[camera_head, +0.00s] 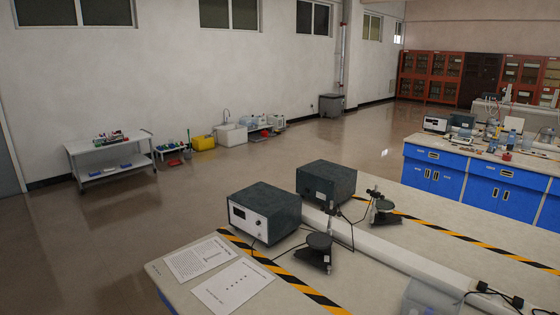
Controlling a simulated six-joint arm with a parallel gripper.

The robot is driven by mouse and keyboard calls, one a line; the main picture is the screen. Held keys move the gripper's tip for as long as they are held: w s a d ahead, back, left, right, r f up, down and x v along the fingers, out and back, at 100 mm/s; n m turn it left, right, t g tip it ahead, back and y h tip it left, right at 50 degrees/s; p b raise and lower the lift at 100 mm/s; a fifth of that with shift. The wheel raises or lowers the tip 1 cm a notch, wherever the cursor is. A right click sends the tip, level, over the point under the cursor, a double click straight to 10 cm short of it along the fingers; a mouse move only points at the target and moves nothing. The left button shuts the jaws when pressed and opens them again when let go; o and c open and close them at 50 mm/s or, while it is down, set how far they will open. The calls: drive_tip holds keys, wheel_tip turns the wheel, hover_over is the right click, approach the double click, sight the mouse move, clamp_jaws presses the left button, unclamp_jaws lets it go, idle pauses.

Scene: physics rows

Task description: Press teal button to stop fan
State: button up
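I cannot make out a teal button or a fan in the head view. A dark green-grey instrument box (265,210) with a pale front panel stands on the near bench. The panel has a small dark display and small knobs, too small to tell their colours. A second dark box (326,182) stands behind it to the right. Small black round-topped stands (318,241) (385,205) sit beside the boxes, with cables. My gripper is not in view.
The near bench (440,225) has striped tape, two paper sheets (198,258) (234,287), a long white bar (385,250) and a clear container (430,300). A blue-fronted bench (480,170) stands at right, a white cart (108,158) at left. Open floor lies between.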

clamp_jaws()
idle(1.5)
